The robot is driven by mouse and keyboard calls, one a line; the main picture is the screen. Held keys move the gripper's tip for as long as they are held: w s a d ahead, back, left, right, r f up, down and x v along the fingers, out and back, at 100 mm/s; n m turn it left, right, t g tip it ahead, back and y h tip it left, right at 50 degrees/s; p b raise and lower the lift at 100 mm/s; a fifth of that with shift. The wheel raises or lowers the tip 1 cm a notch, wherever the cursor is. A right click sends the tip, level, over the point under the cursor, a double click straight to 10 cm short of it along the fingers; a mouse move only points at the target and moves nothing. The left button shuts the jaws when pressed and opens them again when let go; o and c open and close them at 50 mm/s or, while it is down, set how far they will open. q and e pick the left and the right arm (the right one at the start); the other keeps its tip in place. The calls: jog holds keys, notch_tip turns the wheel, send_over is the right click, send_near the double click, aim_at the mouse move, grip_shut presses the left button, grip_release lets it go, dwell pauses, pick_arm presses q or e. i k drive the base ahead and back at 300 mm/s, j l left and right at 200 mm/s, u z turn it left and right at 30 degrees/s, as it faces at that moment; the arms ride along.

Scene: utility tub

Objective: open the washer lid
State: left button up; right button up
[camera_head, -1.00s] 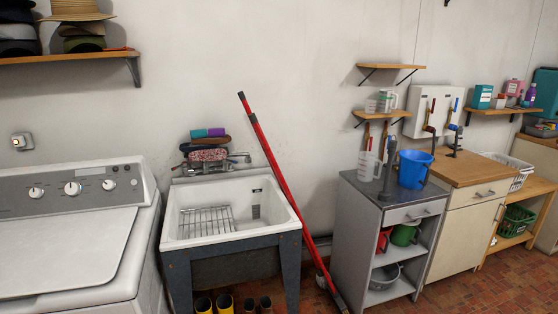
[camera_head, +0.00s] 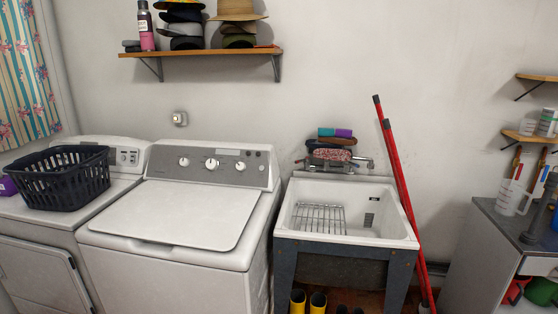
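The washer (camera_head: 180,270) is a white top-loader left of the middle in the head view. Its lid (camera_head: 175,213) is shut and lies flat on the top, with a handle recess at its front edge. A grey control panel with several knobs (camera_head: 211,163) stands behind the lid. Nothing lies on the lid. Neither of my grippers shows in the view.
A dryer (camera_head: 45,256) with a dark laundry basket (camera_head: 60,180) on top stands left of the washer. A white utility sink (camera_head: 345,237) stands to the right. Red-handled poles (camera_head: 396,175) lean beside it. A wall shelf (camera_head: 205,53) with hats hangs above.

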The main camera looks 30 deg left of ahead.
aim_at(209, 217)
jog(key=u, duration=1.9)
